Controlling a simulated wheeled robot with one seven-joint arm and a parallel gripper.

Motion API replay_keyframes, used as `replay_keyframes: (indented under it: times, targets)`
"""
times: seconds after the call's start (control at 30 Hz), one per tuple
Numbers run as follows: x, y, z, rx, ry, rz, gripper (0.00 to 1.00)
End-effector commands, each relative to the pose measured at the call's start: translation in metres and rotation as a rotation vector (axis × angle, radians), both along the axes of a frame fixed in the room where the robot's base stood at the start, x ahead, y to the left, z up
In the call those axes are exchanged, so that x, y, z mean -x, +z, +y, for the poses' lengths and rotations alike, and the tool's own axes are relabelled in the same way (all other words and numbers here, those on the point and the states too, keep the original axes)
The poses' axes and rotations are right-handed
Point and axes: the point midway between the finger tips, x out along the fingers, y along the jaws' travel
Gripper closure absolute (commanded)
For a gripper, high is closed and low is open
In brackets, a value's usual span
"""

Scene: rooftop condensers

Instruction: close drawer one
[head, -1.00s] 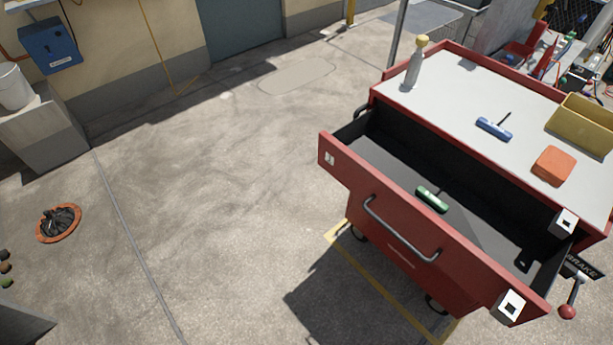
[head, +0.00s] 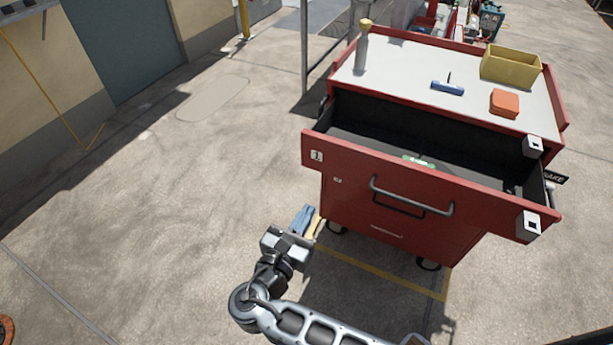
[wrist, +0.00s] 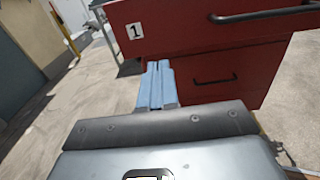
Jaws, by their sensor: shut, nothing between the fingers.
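Drawer one (head: 340,165) is the open top drawer of a red tool cart (head: 350,207). Its front carries a "1" label and a grey bar handle (head: 410,200). A green-handled tool (head: 418,162) lies inside, partly hidden by the drawer front. My gripper (head: 309,221) is shut and empty, low and to the left in front of the cart, apart from the handle. In the wrist view, the blue fingers (wrist: 157,86) are together, below the drawer's "1" label (wrist: 134,31). The drawer handle (wrist: 262,14) is further right there.
The cart top holds a bottle (head: 362,48), a blue-handled tool (head: 448,88), an orange block (head: 505,103) and a yellow bin (head: 511,67). White latch blocks (head: 528,224) sit at the right. A post (head: 304,45) stands behind.

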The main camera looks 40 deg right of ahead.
Motion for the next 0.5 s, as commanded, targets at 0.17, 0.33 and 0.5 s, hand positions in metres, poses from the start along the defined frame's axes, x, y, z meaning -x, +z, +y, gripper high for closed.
replay_keyframes:
  times: [0.17,0.33,0.5]
  targets:
    - [-0.005,0.005,-0.007,0.025,-0.014,0.006,1.0]
    - [-0.014,0.006,-0.032,0.024,-0.015,0.004,1.0]
    - [-0.026,0.006,-0.064,0.023,-0.014,0.003,1.0]
